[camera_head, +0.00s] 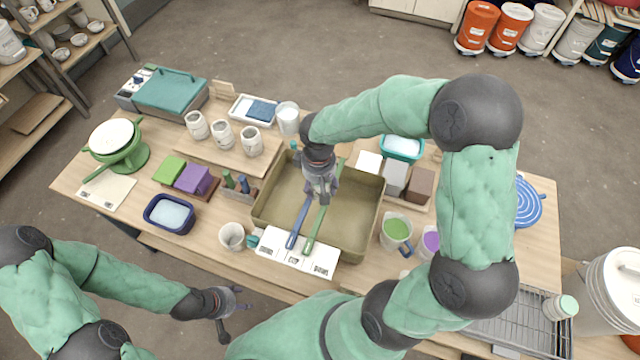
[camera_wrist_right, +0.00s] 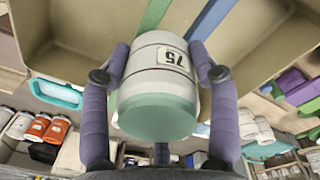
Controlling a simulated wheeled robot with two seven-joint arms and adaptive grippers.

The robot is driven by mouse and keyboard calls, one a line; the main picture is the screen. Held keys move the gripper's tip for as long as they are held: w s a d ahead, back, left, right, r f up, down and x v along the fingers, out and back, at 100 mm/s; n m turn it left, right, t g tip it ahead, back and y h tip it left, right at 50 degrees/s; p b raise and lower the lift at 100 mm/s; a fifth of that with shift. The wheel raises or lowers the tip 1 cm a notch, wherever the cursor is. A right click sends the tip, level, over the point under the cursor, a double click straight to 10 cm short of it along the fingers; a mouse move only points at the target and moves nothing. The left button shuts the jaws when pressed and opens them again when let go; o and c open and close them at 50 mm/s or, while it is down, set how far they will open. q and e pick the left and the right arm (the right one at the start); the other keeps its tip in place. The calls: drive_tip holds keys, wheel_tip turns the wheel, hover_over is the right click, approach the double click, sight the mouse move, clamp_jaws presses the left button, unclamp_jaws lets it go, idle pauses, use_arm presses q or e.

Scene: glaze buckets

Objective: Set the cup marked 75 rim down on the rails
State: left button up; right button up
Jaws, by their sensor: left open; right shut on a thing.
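In the right wrist view, the cup marked 75 (camera_wrist_right: 165,80) is pale grey-white with a mint-green end towards the camera; its other end is hidden. My right gripper (camera_wrist_right: 160,75) is shut around its sides. In the head view the right gripper (camera_head: 320,188) is over the olive basin (camera_head: 347,240), and it hides the cup. A blue rail (camera_head: 298,226) and a green rail (camera_head: 316,230) lie side by side across the basin. I cannot tell whether the cup touches them. My left gripper (camera_head: 232,308) is open and empty in front of the table.
A white card (camera_head: 298,253) is at the basin's front. A white pot (camera_head: 231,236) stands left and a green-filled jug (camera_head: 396,230) right. Several cups (camera_head: 223,134) stand on a board behind. A wire rack (camera_head: 510,325) with a mint-topped cup (camera_head: 560,307) is at lower right.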

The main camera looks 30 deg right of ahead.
drive_tip(key=shift+f+b, duration=0.4)
drive_tip(key=shift+f, duration=0.05)
idle(0.6)
drive_tip(key=o, duration=1.4)
drive_tip(key=shift+c, duration=0.2)
drive_tip(key=shift+r, duration=0.15)
drive_tip(key=r, duration=1.1)
drive_tip(key=shift+a+r, duration=0.2)
drive_tip(key=shift+r, duration=0.2)
